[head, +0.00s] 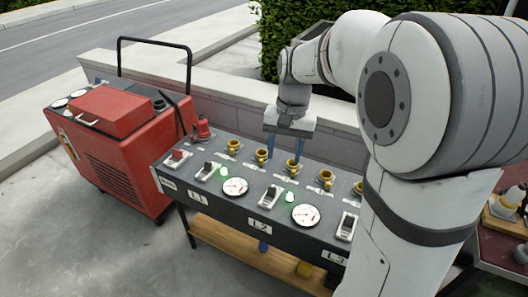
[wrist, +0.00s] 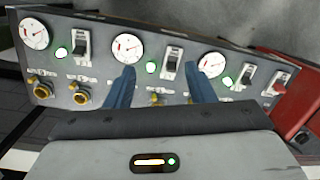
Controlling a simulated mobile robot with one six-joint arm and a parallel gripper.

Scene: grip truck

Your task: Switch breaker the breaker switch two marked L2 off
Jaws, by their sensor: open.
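The L2 breaker switch (head: 270,197) is a white block with a black lever on the sloped grey panel, above the L2 label (head: 258,226). A lit green lamp (head: 290,197) is beside it. In the wrist view the L2 switch (wrist: 172,62) shows between and beyond my fingertips, with its green lamp (wrist: 151,67) beside it. My gripper (head: 285,146) is open and empty, fingers pointing down above the panel's back row of yellow connectors. In the wrist view my gripper (wrist: 163,75) has its two blue fingers apart, not touching the switch.
The L1 switch (head: 207,170) and a red switch (head: 177,158) are to the left; the L3 switch (head: 346,227) is to the right. Round gauges (head: 235,187) sit between switches. A red machine (head: 115,140) is at left; a low wall (head: 240,112) runs behind.

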